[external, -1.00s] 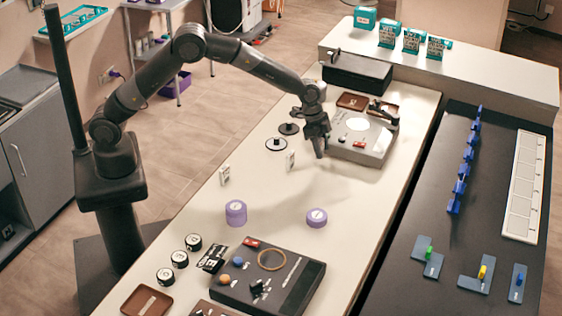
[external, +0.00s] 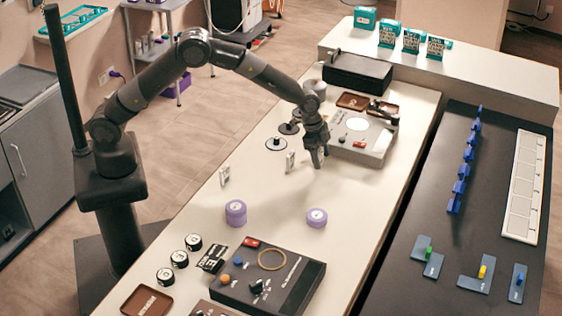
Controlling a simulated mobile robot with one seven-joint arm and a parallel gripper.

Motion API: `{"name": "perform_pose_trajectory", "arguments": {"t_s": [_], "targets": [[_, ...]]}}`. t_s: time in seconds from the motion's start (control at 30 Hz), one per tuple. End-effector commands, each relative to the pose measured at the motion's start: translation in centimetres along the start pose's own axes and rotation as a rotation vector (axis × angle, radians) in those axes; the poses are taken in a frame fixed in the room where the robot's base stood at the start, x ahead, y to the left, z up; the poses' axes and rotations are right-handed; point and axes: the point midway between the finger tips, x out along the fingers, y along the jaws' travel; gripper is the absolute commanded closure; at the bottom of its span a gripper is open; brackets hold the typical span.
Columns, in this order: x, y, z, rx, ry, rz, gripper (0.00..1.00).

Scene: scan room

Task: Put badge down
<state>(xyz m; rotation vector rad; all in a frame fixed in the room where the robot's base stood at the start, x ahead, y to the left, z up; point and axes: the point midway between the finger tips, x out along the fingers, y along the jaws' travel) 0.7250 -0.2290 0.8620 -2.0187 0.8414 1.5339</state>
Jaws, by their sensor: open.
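Two small white upright cards stand on the white table (external: 260,200). One card (external: 224,176) is left of centre, and another card (external: 290,161) is just left of my gripper. Either may be the badge; the picture is too small to tell. My gripper (external: 318,163) points down, low over the table, beside the nearer card and apart from it. It is open, and I see nothing between its fingers, though the gap is partly hidden.
A grey device with a round white plate (external: 375,148) stands behind my gripper. Black discs (external: 276,144) lie to its left. Purple round stacks (external: 236,212) and a dark control box (external: 300,285) are nearer the front. The table's middle right is clear.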

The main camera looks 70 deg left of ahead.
Motion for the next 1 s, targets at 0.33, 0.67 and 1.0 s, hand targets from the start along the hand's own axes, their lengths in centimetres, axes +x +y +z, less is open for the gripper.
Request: {"name": "perform_pose_trajectory", "arguments": {"t_s": [0.33, 0.67, 1.0], "targets": [[-2.8, -0.1, -0.2, 0.000, 0.003, -0.002, 0.37], [-9.7, -0.1, -0.1, -0.001, 0.003, -0.002, 0.37], [-13.8, 0.0, 0.5, -0.016, 0.005, -0.007, 0.37]]}}
